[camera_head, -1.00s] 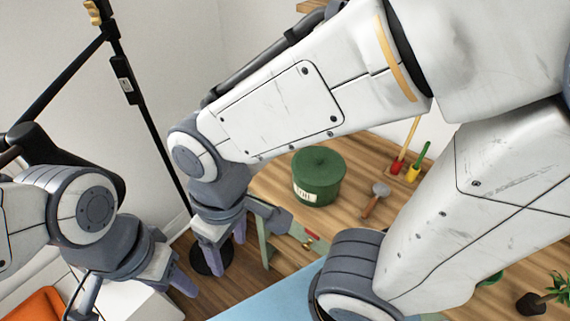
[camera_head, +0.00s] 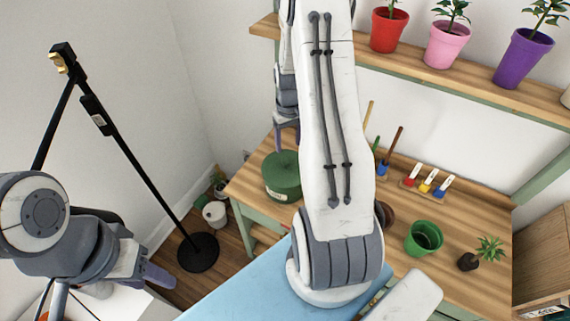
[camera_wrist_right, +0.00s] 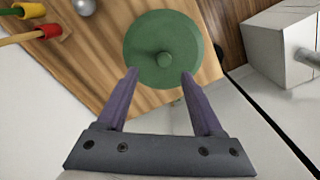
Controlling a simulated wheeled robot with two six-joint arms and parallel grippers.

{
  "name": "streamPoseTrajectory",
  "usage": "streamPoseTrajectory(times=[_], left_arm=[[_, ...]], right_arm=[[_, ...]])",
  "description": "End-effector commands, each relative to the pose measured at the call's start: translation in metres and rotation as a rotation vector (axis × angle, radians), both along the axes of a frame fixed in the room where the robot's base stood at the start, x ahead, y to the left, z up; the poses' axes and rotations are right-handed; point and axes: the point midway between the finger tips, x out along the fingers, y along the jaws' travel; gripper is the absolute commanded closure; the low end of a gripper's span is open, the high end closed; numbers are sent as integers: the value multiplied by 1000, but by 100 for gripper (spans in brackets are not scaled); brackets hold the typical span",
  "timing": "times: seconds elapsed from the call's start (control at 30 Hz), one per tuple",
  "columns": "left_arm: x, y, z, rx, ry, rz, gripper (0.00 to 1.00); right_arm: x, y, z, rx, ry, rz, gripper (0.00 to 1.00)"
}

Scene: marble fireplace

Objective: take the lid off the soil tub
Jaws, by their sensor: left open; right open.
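My right gripper (camera_head: 287,146) is just above the tub, pointing down. In its wrist view the right gripper (camera_wrist_right: 160,74) is open and empty, with the knob between the lines of its fingertips; the exact height gap is unclear. My left gripper (camera_head: 158,275) is open and empty at the lower left, away from the bench.
My right arm hides the bench middle. A green pot (camera_head: 424,238), small plant (camera_head: 468,262) and colored-handled tools (camera_head: 428,181) stand to the right. Potted plants line the shelf (camera_head: 440,84) above. A black stand (camera_head: 198,252) is on the floor left of the bench.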

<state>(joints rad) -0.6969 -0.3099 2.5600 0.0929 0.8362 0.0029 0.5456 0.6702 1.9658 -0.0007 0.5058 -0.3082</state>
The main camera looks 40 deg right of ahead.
Motion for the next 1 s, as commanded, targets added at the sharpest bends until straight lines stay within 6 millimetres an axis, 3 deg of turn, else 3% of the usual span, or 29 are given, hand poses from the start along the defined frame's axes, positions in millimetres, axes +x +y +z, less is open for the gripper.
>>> streamPoseTrajectory(times=[0.1,0.37,0.7,1.0], left_arm=[[0,0,6,0,0,0,50],[0,0,14,0,0,-1,50],[0,0,34,0,0,-5,50],[0,0,34,0,0,-5,50]], right_arm=[[0,1,-17,2,4,1,32],[2,3,-35,1,2,3,32],[8,6,-75,1,2,2,32],[8,6,-80,0,-1,2,32]])
